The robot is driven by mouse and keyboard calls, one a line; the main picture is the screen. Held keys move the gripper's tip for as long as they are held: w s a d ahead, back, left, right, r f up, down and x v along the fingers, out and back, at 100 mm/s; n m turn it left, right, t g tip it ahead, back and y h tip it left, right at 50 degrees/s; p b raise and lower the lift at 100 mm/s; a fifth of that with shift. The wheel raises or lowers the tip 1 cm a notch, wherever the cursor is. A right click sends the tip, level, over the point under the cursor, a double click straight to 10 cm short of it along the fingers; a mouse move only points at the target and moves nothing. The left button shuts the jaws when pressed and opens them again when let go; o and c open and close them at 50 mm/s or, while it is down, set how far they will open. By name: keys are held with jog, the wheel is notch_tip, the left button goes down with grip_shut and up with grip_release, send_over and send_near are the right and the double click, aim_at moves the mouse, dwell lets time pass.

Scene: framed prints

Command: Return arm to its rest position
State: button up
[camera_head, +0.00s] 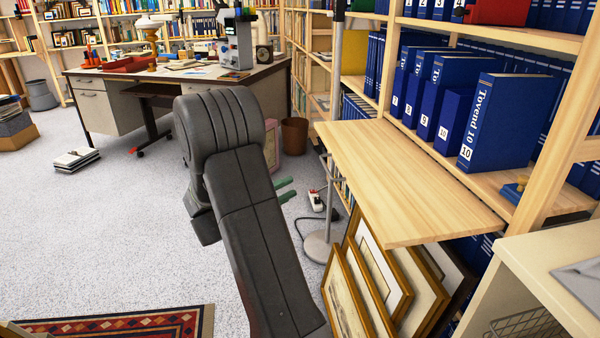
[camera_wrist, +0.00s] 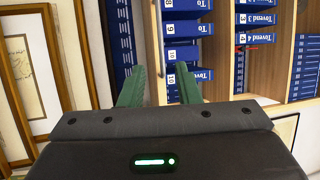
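My arm rises from the bottom of the head view and bends at a thick dark elbow, which hides part of the wrist. My gripper (camera_head: 285,190) shows behind the arm as two green fingertips pointing right, towards the shelving. In the wrist view the gripper (camera_wrist: 160,84) has its two green fingers apart, with nothing visible between them. Framed prints (camera_head: 372,285) with gold frames lean together under the wooden shelf board. One framed print (camera_wrist: 28,75) also shows at the left of the wrist view.
The projecting wooden board (camera_head: 410,185) is right of my arm, with blue binders (camera_head: 508,122) behind it. A lamp stand base (camera_head: 318,246) and power strip (camera_head: 316,200) are near the gripper. A desk (camera_head: 100,82) stands behind. Carpet (camera_head: 110,220) at left is mostly clear.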

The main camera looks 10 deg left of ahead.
aim_at(339, 167)
jog(key=b+x, duration=0.2)
jog(key=x, duration=1.1)
jog(key=shift+w+d+r, duration=0.1)
jog(key=shift+w+d, duration=0.3)
jog(key=shift+d, duration=0.3)
jog(key=shift+a, duration=0.1)
jog(key=shift+s+a, duration=0.2)
jog(key=shift+a, duration=0.25)
jog(key=p+v, duration=0.2)
jog(key=v, duration=1.2)
jog(key=b+x, duration=0.2)
jog(key=x, duration=1.1)
jog(key=shift+w+d+b, duration=0.15)
jog(key=shift+d+b, duration=0.15)
jog(key=shift+w+d+r+p, duration=0.1)
jog(key=shift+w+d, duration=0.15)
jog(key=shift+d, duration=0.35)
jog(key=shift+w+d+p, duration=0.15)
jog(key=shift+w+d, duration=0.15)
jog(key=shift+d, duration=0.3)
jog(key=shift+w+d+r+p, duration=0.1)
jog(key=shift+w+d, duration=0.15)
jog(key=shift+d, duration=0.35)
jog(key=shift+f, duration=0.1)
